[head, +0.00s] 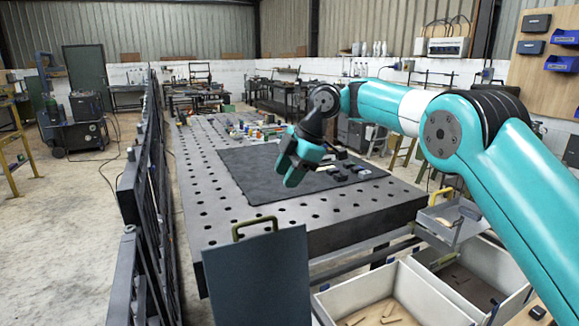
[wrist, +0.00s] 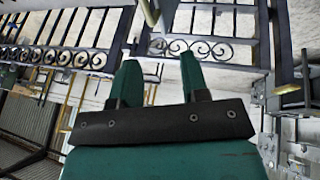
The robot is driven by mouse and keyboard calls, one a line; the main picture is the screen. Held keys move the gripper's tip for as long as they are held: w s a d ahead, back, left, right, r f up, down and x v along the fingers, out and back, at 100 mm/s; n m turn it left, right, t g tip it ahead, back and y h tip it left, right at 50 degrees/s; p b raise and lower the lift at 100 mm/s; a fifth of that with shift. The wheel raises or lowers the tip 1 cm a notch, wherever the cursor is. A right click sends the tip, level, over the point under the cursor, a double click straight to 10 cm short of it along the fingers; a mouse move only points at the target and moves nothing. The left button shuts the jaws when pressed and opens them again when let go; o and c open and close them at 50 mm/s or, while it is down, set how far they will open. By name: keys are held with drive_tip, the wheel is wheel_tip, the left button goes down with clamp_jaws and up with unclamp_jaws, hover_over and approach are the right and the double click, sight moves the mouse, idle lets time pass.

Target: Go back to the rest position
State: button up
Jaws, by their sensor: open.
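My gripper (head: 291,176) is above the dark mat on the welding table in the head view, with its teal jaws angled downward. In the wrist view my gripper (wrist: 159,70) shows two dark green fingers set apart, with nothing between them. My teal arm comes in from the right and is raised and bent over the table. The dark iron gate (head: 150,190) stands upright along the table's left side in the head view. The wrist view shows its scrollwork (wrist: 215,50) beyond the fingers, clear of them as far as I can tell.
The perforated welding table (head: 225,215) carries a dark mat (head: 248,187) with small dark parts and several small colored items behind. A dark panel (head: 258,275) with a yellow handle stands in front. Open bins (head: 400,290) sit at the lower right. Floor at left is mostly clear.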

drive_tip(key=shift+d+r, duration=0.15)
drive_tip(key=shift+r, duration=0.1)
drive_tip(key=s+d+r+m, duration=0.2)
drive_tip(key=s+r+m, duration=0.15)
drive_tip(key=s, duration=0.55)
drive_tip(key=s+d+r+m, duration=0.2)
drive_tip(key=s+m, duration=0.3)
drive_tip(key=s, duration=0.4)
drive_tip(key=s+d+f+m, duration=0.2)
drive_tip(key=s, duration=0.5)
drive_tip(key=s+d+f+m, duration=0.2)
drive_tip(key=s+d+m, duration=0.1)
drive_tip(key=s, duration=0.4)
drive_tip(key=s+d+f+m+g+h, duration=0.1)
drive_tip(key=s+d+f+m, duration=0.1)
drive_tip(key=s, duration=0.5)
drive_tip(key=shift+s+d+f, duration=0.2)
drive_tip(key=shift+d+f, duration=0.1)
drive_tip(key=shift+f, duration=0.05)
